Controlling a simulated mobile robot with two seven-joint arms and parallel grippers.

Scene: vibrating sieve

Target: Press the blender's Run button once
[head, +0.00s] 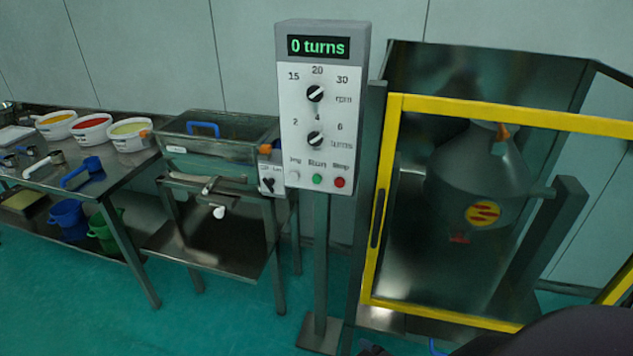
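The blender's control box (349,110) stands on a grey post in the middle of the head view. Its display (318,47) reads "0 turns" in green. The green Run button (317,180) sits in the bottom row, between a pale button (293,176) at left and the red Stop button (340,183) at right. Above are an rpm knob (315,94) and a turns knob (315,139). The grey blender vessel (478,172) is behind a yellow-framed guard (393,150). Neither gripper can be made out, and nothing covers the buttons.
A sieve unit (215,150) with a small switch box (270,180) stands left of the post. A steel table (115,165) at far left holds tubs and scoops. Blue (68,216) and green (104,232) buckets sit below. Dark parts of mine cover the bottom right.

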